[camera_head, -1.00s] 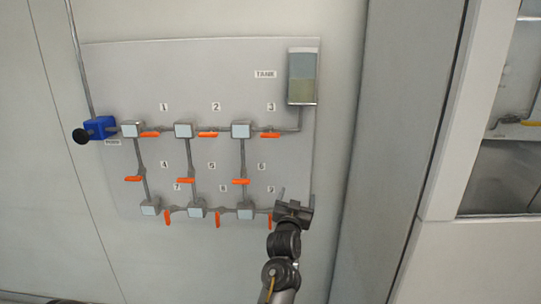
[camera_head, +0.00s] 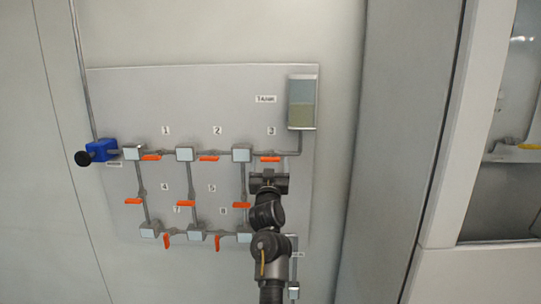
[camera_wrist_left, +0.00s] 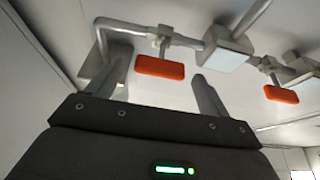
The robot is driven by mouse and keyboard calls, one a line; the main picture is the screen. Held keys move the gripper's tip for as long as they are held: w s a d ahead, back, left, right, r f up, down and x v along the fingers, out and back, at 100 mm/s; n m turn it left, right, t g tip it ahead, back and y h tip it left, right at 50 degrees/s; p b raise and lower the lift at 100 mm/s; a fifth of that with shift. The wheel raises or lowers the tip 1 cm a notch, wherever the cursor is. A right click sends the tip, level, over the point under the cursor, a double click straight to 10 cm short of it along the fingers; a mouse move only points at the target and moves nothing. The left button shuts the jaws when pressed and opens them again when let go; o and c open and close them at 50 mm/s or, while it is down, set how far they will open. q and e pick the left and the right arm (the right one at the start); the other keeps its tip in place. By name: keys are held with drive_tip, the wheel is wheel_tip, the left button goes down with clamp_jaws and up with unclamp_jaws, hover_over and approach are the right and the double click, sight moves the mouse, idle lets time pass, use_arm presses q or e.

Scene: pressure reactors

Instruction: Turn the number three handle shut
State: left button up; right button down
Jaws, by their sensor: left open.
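The number three handle (camera_head: 270,159) is an orange lever at the upper right of the grey panel (camera_head: 115,100), under its label "3" (camera_head: 271,131). It lies level along its pipe. My left gripper (camera_head: 268,177) is open just below it in the head view. In the left wrist view, the orange handle (camera_wrist_left: 160,66) shows between the two spread fingers of the gripper (camera_wrist_left: 160,82), with no visible contact. I cannot tell how deep it sits between them. My right gripper is not in view.
The tank (camera_head: 302,103) is above right of the handle, and a square pipe junction (camera_head: 241,154) is to its left. The number two handle (camera_head: 209,158) and other orange handles are nearby. My left arm hides the panel's lower right. A blue pump (camera_head: 101,150) is at far left.

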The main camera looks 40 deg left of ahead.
sight(270, 161)
use_arm(q)
drive_tip(key=shift+p+x, duration=0.35)
drive_tip(key=shift+x, duration=1.3)
drive_tip(key=c, duration=1)
